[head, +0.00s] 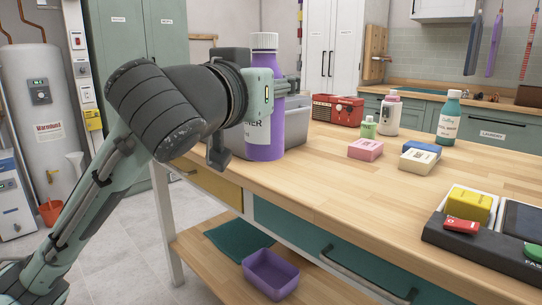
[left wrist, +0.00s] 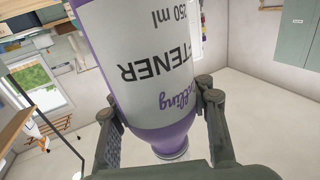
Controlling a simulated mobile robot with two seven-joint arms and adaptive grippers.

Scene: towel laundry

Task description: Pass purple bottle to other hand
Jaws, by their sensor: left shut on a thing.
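The purple bottle (head: 264,133) has a white cap and a white label. It stands upright in the head view, in front of a grey bin, at the near left end of the wooden table. I cannot tell whether its base touches the table. My left gripper (head: 280,88) is shut on the bottle's upper part, below the cap. In the left wrist view the bottle (left wrist: 150,70) appears upside down, with the two fingers of my left gripper (left wrist: 160,125) on either side of it. My right gripper is not in view.
A purple basin (head: 270,274) sits on the lower shelf. The table's front middle is clear.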

